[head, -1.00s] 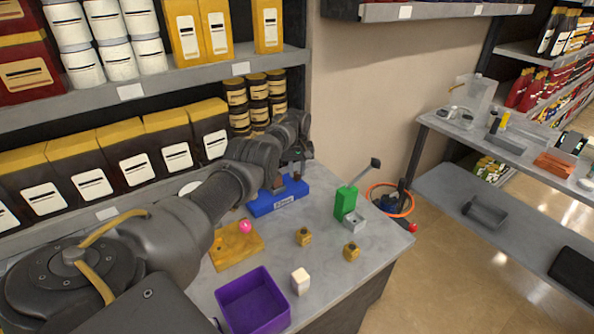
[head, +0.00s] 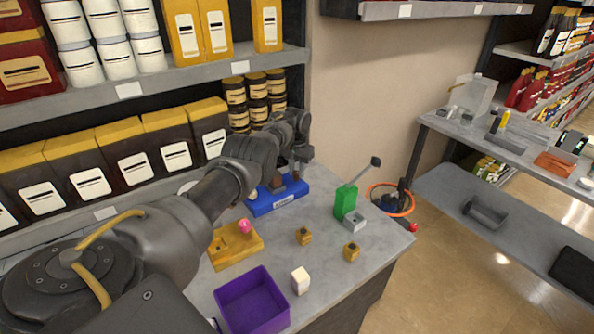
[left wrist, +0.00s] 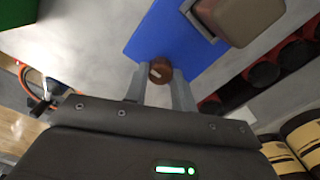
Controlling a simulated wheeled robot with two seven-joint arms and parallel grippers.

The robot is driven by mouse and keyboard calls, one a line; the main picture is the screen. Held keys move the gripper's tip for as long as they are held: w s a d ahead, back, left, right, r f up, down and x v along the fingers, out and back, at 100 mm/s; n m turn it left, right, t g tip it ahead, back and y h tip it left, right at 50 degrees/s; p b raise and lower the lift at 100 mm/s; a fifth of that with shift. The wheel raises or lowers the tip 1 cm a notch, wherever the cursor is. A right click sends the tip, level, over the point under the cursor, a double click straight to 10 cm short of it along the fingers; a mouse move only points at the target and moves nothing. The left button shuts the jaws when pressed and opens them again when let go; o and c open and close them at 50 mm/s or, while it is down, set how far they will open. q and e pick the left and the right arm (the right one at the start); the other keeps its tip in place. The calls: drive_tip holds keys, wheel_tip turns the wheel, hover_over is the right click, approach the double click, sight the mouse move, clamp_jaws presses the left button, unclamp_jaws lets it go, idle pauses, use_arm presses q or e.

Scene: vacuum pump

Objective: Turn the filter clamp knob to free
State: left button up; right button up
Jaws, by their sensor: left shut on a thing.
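The blue base (head: 283,203) stands on the grey table against the back shelf. It carries a brown block (head: 277,182) and, near its right end, a small round brown knob. In the left wrist view the knob (left wrist: 160,71) has a pale line across its top and sits between my two grey fingers. My left gripper (left wrist: 159,80) is shut on this knob, over the end of the blue base (left wrist: 168,42). A larger brown block (left wrist: 243,18) stands beyond on the base. In the head view my left wrist partly hides the knob. My right gripper is not in view.
A yellow block with a pink ball (head: 244,226), a purple bin (head: 252,302), a white block (head: 300,281), small yellow pieces (head: 304,236) and a green block with a lever (head: 345,202) stand on the table. Shelves with jars (head: 257,100) are close behind my left arm.

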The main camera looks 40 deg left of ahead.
sight(297, 172)
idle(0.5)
use_arm(q)
drive_tip(key=o, duration=1)
wheel_tip(297, 172, up, 6)
drive_tip(key=shift+f+p, duration=0.1)
drive_tip(key=shift+p, duration=0.95)
drive_tip(key=shift+r+b, duration=0.3)
drive_tip(key=shift+r, duration=2.2)
